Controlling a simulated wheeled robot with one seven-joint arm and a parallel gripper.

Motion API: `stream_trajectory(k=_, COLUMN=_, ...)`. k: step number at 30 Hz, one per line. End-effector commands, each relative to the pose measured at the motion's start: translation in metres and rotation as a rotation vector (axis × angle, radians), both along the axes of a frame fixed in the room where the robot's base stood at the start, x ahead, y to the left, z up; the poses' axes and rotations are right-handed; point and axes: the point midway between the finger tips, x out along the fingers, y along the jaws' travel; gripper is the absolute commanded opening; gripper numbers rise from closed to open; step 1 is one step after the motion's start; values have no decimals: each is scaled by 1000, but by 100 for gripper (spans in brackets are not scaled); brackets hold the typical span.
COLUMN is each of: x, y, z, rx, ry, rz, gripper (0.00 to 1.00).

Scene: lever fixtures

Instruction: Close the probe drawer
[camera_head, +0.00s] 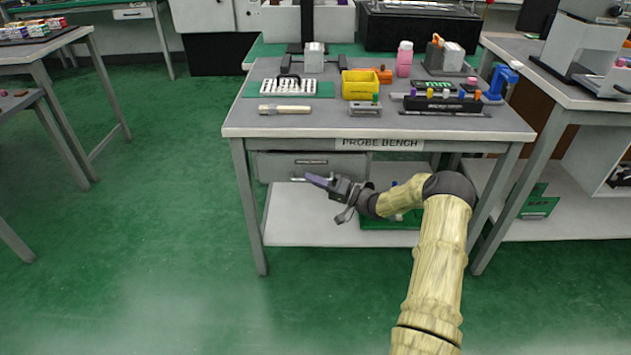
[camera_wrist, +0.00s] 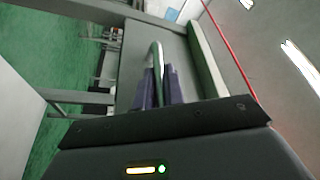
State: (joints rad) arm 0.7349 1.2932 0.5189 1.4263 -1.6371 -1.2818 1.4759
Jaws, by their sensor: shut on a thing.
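The probe drawer (camera_head: 277,165) has a grey front with a dark label strip and sits under the left part of the bench top. No drawer interior shows in the head view, so I cannot tell how far out it is. My gripper (camera_head: 318,180) is at the drawer's bar handle (camera_head: 297,179), in front of the drawer's lower middle. In the wrist view the purple fingers of my gripper (camera_wrist: 160,86) are shut on the curved handle (camera_wrist: 155,53). The grey drawer front (camera_wrist: 187,58) lies just beyond the fingers. The fingers hide part of the handle.
The probe bench (camera_head: 335,125) carries a yellow bin (camera_head: 361,85), a white-handled tool (camera_head: 285,109) and a rack (camera_head: 440,104). A white lower shelf (camera_head: 300,225) lies under the drawer. Bench legs stand at both sides. The green floor in front is clear.

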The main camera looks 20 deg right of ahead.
Motion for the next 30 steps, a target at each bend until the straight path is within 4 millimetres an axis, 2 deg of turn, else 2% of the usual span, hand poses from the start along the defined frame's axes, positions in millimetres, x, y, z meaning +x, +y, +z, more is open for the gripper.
stream_trajectory(k=1, x=4, y=-3, z=3, rx=0, ry=-2, rz=-15, gripper=0)
stream_trajectory(k=2, x=5, y=-3, z=3, rx=0, ry=-3, rz=-15, gripper=15)
stream_trajectory(k=5, x=4, y=-3, z=3, rx=0, ry=-4, rz=-14, gripper=33)
stream_trajectory(k=30, x=0, y=-6, z=0, rx=-2, ry=1, rz=-11, gripper=33)
